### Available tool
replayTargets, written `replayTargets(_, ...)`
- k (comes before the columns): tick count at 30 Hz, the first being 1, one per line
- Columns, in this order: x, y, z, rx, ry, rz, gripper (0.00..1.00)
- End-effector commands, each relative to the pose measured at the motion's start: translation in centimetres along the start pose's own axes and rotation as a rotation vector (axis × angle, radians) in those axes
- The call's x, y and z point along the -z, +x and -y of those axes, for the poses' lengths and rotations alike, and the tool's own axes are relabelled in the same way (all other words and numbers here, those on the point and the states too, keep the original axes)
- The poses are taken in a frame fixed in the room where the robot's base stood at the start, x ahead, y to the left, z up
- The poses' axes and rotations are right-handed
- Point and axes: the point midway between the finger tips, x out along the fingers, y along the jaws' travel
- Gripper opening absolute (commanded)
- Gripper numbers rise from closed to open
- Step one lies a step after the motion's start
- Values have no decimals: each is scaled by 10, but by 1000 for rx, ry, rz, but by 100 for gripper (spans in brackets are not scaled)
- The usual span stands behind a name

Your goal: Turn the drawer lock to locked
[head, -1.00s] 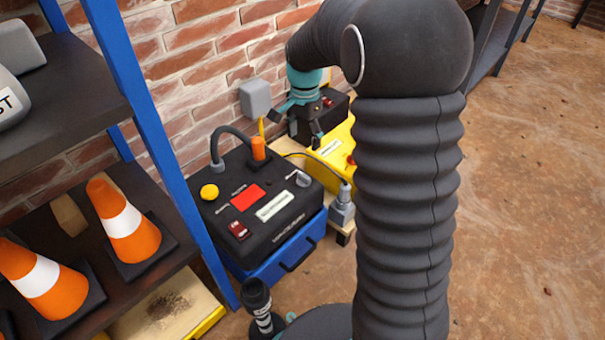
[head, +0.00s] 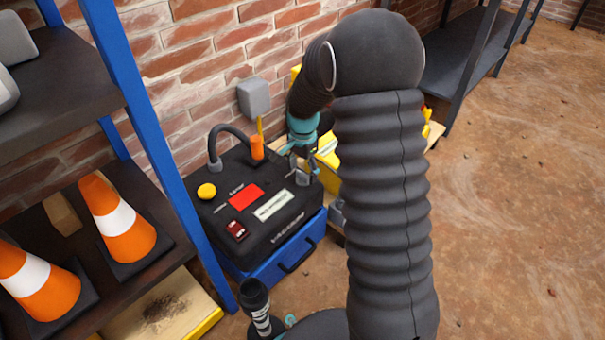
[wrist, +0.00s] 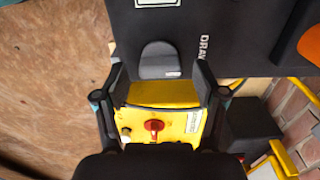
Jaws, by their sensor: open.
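The drawer lock is a small grey knob (head: 302,178) on the right side of the black top of a blue-drawered unit (head: 290,258). In the wrist view the knob (wrist: 157,58) lies between my fingertips, with a small pale mark near its lower edge. Lettering reading "DRAW" is beside it. My gripper (wrist: 159,74) is open, one finger on each side of the knob with gaps showing. I cannot tell which way the lock is set.
The black top also carries a yellow button (head: 207,191), a red switch (head: 237,230) and an orange handle (head: 257,147). A yellow box with a red knob (wrist: 153,126) stands beside it. A blue-post shelf with cones (head: 122,222) is at left.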

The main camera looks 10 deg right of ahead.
Motion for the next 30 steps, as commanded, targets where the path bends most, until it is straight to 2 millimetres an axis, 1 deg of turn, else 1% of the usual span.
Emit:
replayTargets(1, 0, 4, 0, -1, 0, 1, 71)
replayTargets(4, 0, 7, 0, 0, 0, 0, 71)
replayTargets(12, 0, 8, 0, 0, 0, 0, 71)
replayTargets(13, 0, 8, 0, 0, 0, 0, 66)
replayTargets(14, 0, 8, 0, 0, 0, 0, 58)
replayTargets(15, 0, 8, 0, 0, 0, 0, 48)
replayTargets(17, 0, 8, 0, 0, 0, 0, 33)
replayTargets(18, 0, 8, 0, 0, 0, 0, 23)
replayTargets(19, 0, 8, 0, 0, 0, 0, 16)
replayTargets(20, 0, 8, 0, 0, 0, 0, 11)
replayTargets(30, 0, 8, 0, -1, -42, 0, 11)
